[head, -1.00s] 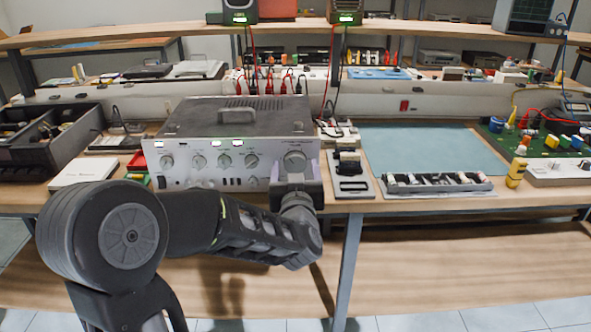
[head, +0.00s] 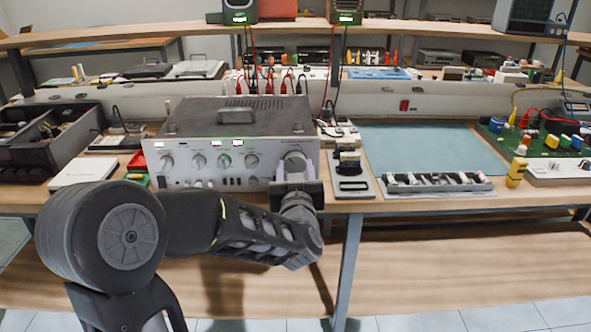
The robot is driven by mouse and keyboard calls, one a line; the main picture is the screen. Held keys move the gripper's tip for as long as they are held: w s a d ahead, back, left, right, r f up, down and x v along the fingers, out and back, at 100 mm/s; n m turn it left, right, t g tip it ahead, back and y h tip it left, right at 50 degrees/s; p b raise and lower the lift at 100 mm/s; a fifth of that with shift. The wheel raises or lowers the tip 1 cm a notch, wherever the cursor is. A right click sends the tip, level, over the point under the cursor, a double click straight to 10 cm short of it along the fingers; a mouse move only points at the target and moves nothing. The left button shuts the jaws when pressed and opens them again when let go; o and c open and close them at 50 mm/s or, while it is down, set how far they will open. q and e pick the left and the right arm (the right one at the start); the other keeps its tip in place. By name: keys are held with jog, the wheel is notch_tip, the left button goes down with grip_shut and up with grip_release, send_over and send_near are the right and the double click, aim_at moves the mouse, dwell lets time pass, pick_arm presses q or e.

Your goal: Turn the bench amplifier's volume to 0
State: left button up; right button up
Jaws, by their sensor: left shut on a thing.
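The bench amplifier (head: 190,158) is a silver-fronted box with a dark grey top, standing on the wooden bench. Its front carries a row of small knobs and one large round knob (head: 294,160) at the right end. My left gripper (head: 296,172) is at that large knob, reaching it from the front and below, and is shut on it. The gripper hides the lower part of the knob and part of the panel's right end. Any scale marks or pointer on the knob are too small to read. My right gripper is not in view.
A white box (head: 84,171) and a dark bin (head: 70,150) stand to the left.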

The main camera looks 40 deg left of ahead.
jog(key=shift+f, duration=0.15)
pick_arm(q)
jog(key=n+b, duration=0.3)
jog(key=shift+f, duration=0.2)
jog(key=n+b, duration=0.6)
jog(key=shift+n, duration=0.3)
jog(key=n+b, duration=0.3)
jog(key=shift+a+f+n, duration=0.1)
jog(key=shift+n, duration=0.2)
jog(key=n+b, duration=0.3)
jog(key=shift+n, duration=0.3)
jog(key=shift+n+b, duration=1.25)
jog(key=shift+n, duration=0.25)
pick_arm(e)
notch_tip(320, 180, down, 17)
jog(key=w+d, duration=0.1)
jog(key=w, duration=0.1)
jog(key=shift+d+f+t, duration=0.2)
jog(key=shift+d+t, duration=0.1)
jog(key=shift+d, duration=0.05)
